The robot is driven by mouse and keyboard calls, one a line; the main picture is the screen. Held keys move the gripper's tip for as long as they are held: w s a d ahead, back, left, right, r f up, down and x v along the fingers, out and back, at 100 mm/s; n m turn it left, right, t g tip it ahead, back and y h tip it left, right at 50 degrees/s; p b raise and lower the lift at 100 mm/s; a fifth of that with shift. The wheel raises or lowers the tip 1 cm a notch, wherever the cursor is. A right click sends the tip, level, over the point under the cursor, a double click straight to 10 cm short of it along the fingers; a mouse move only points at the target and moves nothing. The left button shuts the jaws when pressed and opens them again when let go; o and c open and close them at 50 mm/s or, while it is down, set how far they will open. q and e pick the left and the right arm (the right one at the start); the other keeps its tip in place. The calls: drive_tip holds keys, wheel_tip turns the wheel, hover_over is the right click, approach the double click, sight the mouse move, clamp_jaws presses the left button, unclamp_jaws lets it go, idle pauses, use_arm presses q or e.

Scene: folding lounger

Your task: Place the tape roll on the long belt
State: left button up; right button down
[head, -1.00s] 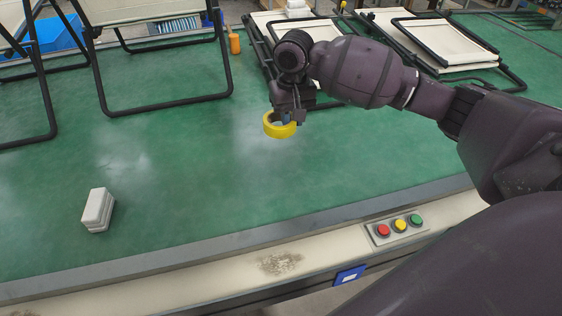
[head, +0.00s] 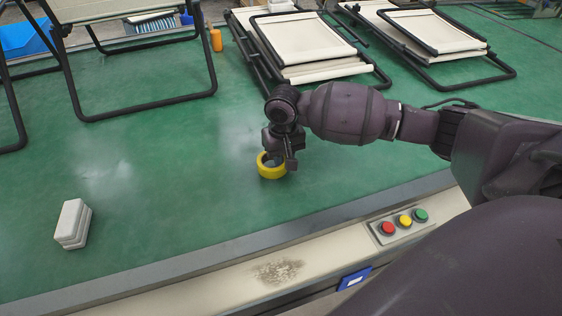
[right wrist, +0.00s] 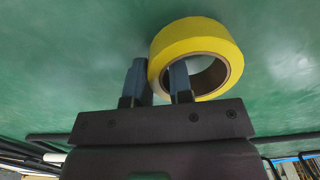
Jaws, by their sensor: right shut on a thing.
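The yellow tape roll (head: 270,166) is at my right gripper (head: 280,160), over the near part of the long green belt (head: 180,190). In the right wrist view the tape roll (right wrist: 190,45) has one finger inside its hole and the other outside, so the gripper (right wrist: 158,80) is shut on its wall. The roll is low, close to the belt surface; I cannot tell whether it touches. My left gripper is not in view.
A stack of white blocks (head: 72,224) stands on the belt at left. Folded loungers (head: 300,45) lie at the back, and an orange bottle (head: 216,40) stands beside them. A button panel (head: 403,225) is on the front edge. The belt's middle is clear.

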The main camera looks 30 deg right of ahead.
drive_tip(key=shift+f, duration=0.85)
drive_tip(key=shift+r, duration=0.15)
drive_tip(key=c, duration=1)
unclamp_jaws()
drive_tip(key=shift+f, duration=0.2)
drive_tip(key=shift+r, duration=0.1)
wheel_tip(320, 180, up, 7)
drive_tip(key=shift+w+p, duration=0.1)
drive_tip(key=shift+p, duration=1)
wheel_tip(320, 180, up, 4)
drive_tip(key=shift+f+p, duration=0.1)
drive_tip(key=shift+p, duration=0.45)
drive_tip(key=shift+r, duration=0.7)
